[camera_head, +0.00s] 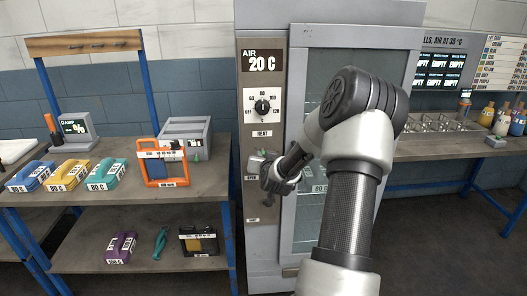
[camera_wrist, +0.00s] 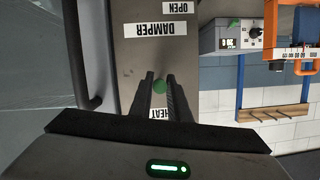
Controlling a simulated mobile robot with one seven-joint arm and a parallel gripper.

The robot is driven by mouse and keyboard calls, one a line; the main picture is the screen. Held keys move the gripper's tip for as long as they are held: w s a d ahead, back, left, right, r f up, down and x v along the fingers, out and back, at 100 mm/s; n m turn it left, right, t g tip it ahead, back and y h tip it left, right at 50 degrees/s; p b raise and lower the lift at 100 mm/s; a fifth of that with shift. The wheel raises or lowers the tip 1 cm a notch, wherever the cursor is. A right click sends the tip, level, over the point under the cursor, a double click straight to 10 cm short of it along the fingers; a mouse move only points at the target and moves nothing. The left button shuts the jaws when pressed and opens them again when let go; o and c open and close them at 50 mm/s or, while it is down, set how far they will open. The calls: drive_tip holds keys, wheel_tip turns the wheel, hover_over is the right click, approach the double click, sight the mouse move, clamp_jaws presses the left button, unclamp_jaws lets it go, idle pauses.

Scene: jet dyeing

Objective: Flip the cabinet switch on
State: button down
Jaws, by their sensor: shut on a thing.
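The grey cabinet (camera_head: 300,18) stands in the middle, with a control strip on its left side. The strip carries an AIR 20 C display, a round black dial (camera_head: 262,107), a HEAT label (camera_head: 262,133), and OPEN and SHUT labels lower down. My gripper (camera_head: 268,175) is at this strip, below the HEAT label, and hides part of it. In the wrist view, my gripper's two dark fingers (camera_wrist: 160,88) are closed around a small green round piece (camera_wrist: 159,87) between the HEAT and DAMPER labels. It looks like the switch's tip; the rest is hidden.
The cabinet's glass door (camera_head: 315,75) is right of the strip, partly behind my arm. A left bench (camera_head: 120,190) holds an orange-framed item (camera_head: 166,160), several coloured blocks and a grey box (camera_head: 187,135). A right bench (camera_head: 440,147) holds bottles.

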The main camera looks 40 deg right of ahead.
drive_tip(key=r+g+y+p, duration=0.1)
drive_tip(key=p, duration=0.1)
drive_tip(key=shift+w+r+g+p, duration=0.1)
drive_tip(key=shift+r+g+p, duration=0.25)
drive_tip(key=shift+r+g, duration=0.05)
drive_tip(key=shift+d+r+g+y+p, duration=0.1)
drive_tip(key=shift+g+y+p, duration=0.4)
drive_tip(key=shift+p, duration=0.4)
drive_tip(key=shift+g, duration=0.3)
drive_tip(key=c, duration=1.7)
unclamp_jaws()
drive_tip(key=shift+o, duration=0.2)
